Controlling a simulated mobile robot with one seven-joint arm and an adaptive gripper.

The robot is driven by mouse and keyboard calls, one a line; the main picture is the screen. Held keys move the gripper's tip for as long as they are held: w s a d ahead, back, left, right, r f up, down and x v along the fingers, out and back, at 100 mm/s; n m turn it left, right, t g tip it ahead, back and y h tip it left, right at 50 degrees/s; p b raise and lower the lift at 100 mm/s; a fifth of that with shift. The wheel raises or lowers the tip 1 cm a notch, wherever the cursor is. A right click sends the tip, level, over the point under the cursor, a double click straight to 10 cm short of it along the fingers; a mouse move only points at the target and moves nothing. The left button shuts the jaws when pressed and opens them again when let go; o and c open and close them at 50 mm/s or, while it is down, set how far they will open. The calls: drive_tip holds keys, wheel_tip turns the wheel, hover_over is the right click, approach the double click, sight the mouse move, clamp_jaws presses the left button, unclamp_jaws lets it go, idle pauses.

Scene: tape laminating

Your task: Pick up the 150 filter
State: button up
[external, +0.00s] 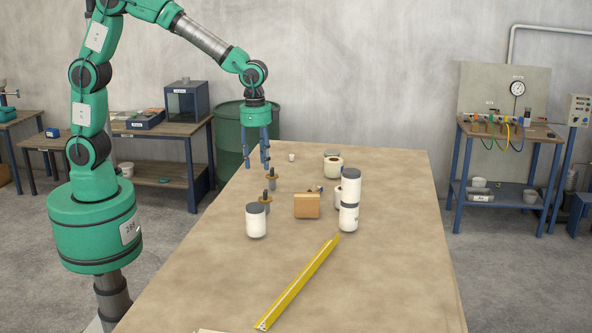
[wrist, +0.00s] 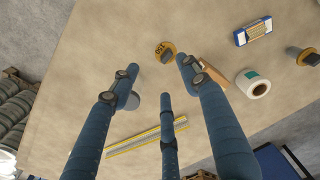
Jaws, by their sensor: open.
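The filter marked 150 (wrist: 166,49) is an amber disc with a dark grip, lying on the table in the wrist view. It sits past my fingertips, between the left and right fingers. In the external view two similar amber discs with dark posts stand near each other, a far one (external: 272,179) and a nearer one (external: 265,203). I cannot tell there which is the 150. My gripper (external: 257,160) has three blue fingers, spread and empty, above the table's left side. It also shows in the wrist view (wrist: 160,76), apart from the filter.
A wooden block (external: 307,206) lies right of the discs. A white jar (external: 256,223) stands in front of them. Stacked white jars (external: 349,192) stand to the right. A yellow ruler-like strip (external: 297,283) lies nearer the front. The table's right side is clear.

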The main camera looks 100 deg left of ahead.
sight(265, 191)
drive_tip(key=shift+w+a+f, duration=0.2)
drive_tip(key=shift+w+f, duration=0.7)
drive_tip(key=shift+f+p, duration=0.4)
drive_tip(key=shift+f, duration=3.9)
drive_tip(key=shift+f, duration=0.15)
drive_tip(key=shift+f+p, duration=0.3)
drive_tip(key=shift+f, duration=2.15)
drive_tip(key=c, duration=0.9)
